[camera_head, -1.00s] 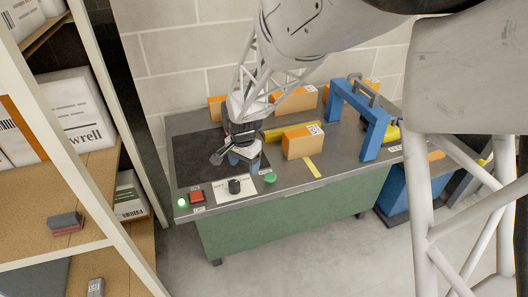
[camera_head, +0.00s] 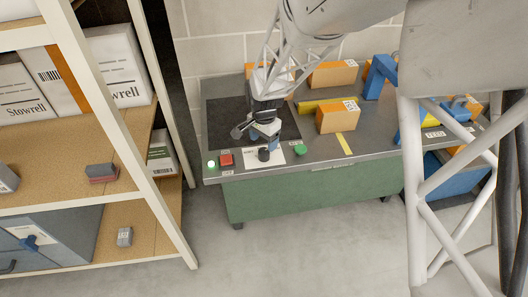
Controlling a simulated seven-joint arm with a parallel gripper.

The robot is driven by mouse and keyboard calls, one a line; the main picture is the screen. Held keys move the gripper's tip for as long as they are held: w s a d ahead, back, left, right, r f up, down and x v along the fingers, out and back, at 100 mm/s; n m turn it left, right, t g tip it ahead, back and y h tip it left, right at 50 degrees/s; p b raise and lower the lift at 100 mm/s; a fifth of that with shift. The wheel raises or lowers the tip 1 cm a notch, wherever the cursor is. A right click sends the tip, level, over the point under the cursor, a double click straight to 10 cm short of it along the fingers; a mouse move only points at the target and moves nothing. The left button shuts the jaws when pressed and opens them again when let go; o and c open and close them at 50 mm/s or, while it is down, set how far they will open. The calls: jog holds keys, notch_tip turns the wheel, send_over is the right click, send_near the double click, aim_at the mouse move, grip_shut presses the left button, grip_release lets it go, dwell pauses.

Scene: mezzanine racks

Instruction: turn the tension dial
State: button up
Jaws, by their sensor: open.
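A black dial (camera_head: 264,154) sits on a white plate (camera_head: 278,156) near the front left of the grey-topped green bench (camera_head: 310,190); I take it to be the tension dial. My gripper (camera_head: 272,143) is just above and behind the dial, pointing down, with blue fingertips. It is open and empty. Whether a finger touches the dial is too small to tell. A red button (camera_head: 226,159) and a lit green lamp (camera_head: 211,164) are left of the dial. A green button (camera_head: 300,150) is to its right.
An orange box (camera_head: 338,117) stands right of my gripper, with a yellow bar (camera_head: 324,105) and a blue arch (camera_head: 378,76) beyond. A black mat (camera_head: 225,118) lies at the back left. A shelf rack (camera_head: 150,190) with boxes stands left. The floor in front is clear.

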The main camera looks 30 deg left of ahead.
aim_at(264, 151)
jog(key=shift+f, duration=3.05)
jog(key=c, duration=0.9)
